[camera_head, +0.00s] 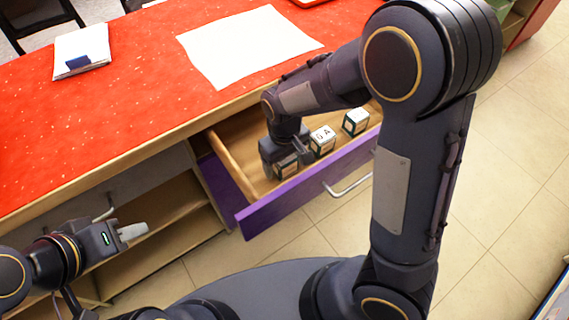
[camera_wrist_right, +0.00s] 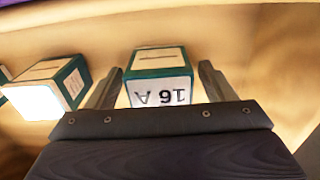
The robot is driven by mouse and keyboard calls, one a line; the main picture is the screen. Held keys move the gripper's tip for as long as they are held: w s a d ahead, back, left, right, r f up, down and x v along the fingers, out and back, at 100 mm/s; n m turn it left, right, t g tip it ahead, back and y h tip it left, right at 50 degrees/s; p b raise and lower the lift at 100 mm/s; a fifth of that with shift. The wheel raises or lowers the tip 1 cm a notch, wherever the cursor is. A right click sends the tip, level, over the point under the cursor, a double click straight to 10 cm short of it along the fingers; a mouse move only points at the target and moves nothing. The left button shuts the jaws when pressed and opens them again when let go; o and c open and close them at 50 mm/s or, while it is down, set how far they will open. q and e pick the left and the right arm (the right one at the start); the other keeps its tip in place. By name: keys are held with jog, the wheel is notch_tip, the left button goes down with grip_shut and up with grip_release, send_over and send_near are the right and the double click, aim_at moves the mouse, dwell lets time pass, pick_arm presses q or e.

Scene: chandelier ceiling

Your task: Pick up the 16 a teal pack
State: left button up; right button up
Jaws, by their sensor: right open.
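The 16 A teal pack (camera_wrist_right: 158,75) is a small white box with teal edges, its "16 A" label upside down in the right wrist view. It stands in the open drawer. My right gripper (camera_wrist_right: 159,85) is open, with one finger on each side of the pack; small gaps show, so it is not clamped. In the head view my right gripper (camera_head: 285,158) reaches down into the drawer and partly hides the pack (camera_head: 287,168). My left gripper (camera_head: 130,232) is at the lower left, away from the drawer; its finger gap is unclear.
Similar packs stand beside it in the drawer, one in the middle (camera_head: 322,141) and one further right (camera_head: 355,122). The drawer (camera_head: 300,190) has a purple front and a metal handle. Above is a red counter (camera_head: 130,110) with a white sheet (camera_head: 245,45).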

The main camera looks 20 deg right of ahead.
jog(key=c, duration=1.1)
